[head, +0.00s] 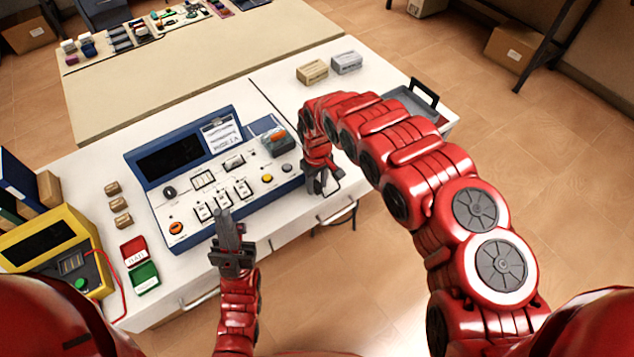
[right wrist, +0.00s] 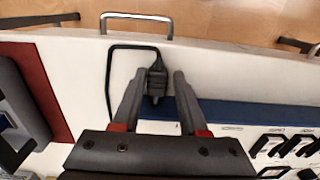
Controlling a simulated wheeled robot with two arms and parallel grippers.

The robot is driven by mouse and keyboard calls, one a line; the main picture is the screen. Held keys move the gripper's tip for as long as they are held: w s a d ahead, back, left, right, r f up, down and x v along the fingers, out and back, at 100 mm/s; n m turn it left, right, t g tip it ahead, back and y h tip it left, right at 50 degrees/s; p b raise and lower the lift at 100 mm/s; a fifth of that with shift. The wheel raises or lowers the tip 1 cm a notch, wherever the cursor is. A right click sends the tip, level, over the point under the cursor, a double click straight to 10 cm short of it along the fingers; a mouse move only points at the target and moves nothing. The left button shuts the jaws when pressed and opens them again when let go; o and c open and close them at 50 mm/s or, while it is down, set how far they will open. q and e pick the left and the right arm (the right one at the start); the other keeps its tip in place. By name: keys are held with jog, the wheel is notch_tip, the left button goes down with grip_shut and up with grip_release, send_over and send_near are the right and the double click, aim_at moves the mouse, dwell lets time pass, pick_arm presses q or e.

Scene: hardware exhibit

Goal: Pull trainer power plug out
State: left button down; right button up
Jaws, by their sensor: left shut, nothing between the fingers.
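The blue-and-white trainer (head: 160,200) sits on the white bench, with a dark display and switches. My right gripper (head: 318,188) is at its right front corner. In the right wrist view the dark power plug (right wrist: 157,80) sits at the trainer's blue side, with a black cable (right wrist: 109,75) looping away. There my right gripper (right wrist: 159,76) is open, one finger on each side of the plug, with narrow gaps visible. In the head view the gripper mostly hides the plug. My left gripper (head: 225,214) is shut and empty, in front of the trainer's front edge.
A yellow instrument (head: 88,240), red and green boxes (head: 142,270) and small brown blocks (head: 122,220) stand left of the trainer. Two small boxes (head: 313,72) and a grey tray (head: 425,108) are behind my right arm. Drawer handles (right wrist: 137,17) line the bench front.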

aim_at(318, 184)
jog(key=shift+o, duration=1)
jog(key=shift+w+d, duration=0.1)
jog(key=shift+d, duration=0.1)
jog(key=shift+r, duration=0.15)
jog(key=shift+w+r, duration=0.1)
jog(key=shift+r, duration=0.15)
notch_tip(318, 184, up, 5)
jog(key=shift+r+b, duration=0.15)
jog(key=shift+b, duration=0.55)
notch_tip(318, 184, up, 12)
jog(key=p, duration=0.7)
jog(key=shift+f, duration=0.25)
